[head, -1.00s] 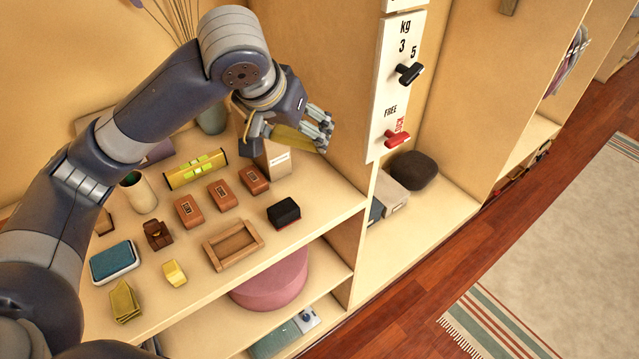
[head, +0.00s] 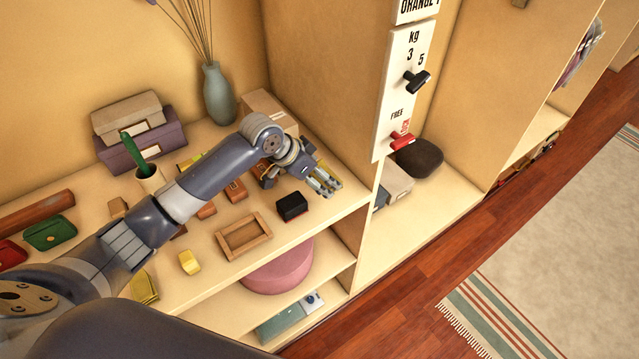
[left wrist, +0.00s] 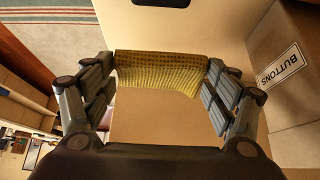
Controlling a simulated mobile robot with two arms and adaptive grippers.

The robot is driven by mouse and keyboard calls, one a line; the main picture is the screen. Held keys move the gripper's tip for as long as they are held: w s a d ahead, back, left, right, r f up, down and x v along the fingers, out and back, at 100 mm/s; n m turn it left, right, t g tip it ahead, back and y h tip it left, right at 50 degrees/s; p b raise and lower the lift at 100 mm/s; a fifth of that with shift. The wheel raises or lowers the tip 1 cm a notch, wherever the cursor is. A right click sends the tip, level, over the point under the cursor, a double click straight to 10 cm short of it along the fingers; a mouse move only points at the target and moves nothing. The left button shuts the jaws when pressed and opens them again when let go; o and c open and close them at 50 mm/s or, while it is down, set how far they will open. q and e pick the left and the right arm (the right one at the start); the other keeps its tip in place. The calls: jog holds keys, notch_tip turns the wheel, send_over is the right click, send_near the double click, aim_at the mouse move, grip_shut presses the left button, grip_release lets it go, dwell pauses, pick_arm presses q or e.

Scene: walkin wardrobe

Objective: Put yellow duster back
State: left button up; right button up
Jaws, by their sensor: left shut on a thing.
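The yellow duster (left wrist: 160,72) is a ribbed yellow cloth. In the left wrist view it spans the gap between both fingers of my left gripper (left wrist: 163,85). In the head view this gripper (head: 322,180) is over the right part of the upper shelf, just behind the black block (head: 291,207); the duster is mostly hidden there by the fingers. I cannot tell whether the duster touches the shelf. Another folded yellow piece (head: 145,287) lies at the shelf's front left. My right gripper is not in view.
A cardboard box (head: 268,108) stands behind my arm; a box labelled BUTTONS (left wrist: 285,75) is close beside the gripper in the left wrist view. A wooden frame (head: 243,237) and a yellow block (head: 188,262) lie near the front edge. An upright panel bounds the shelf at right.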

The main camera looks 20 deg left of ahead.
aim_at(319, 195)
pick_arm(q)
jog(key=shift+f, duration=0.4)
notch_tip(319, 195, down, 3)
jog(key=shift+f+p, duration=0.15)
jog(key=shift+p, duration=0.3)
jog(key=shift+f, duration=0.45)
jog(key=o, duration=1)
jog(key=shift+c, duration=0.2)
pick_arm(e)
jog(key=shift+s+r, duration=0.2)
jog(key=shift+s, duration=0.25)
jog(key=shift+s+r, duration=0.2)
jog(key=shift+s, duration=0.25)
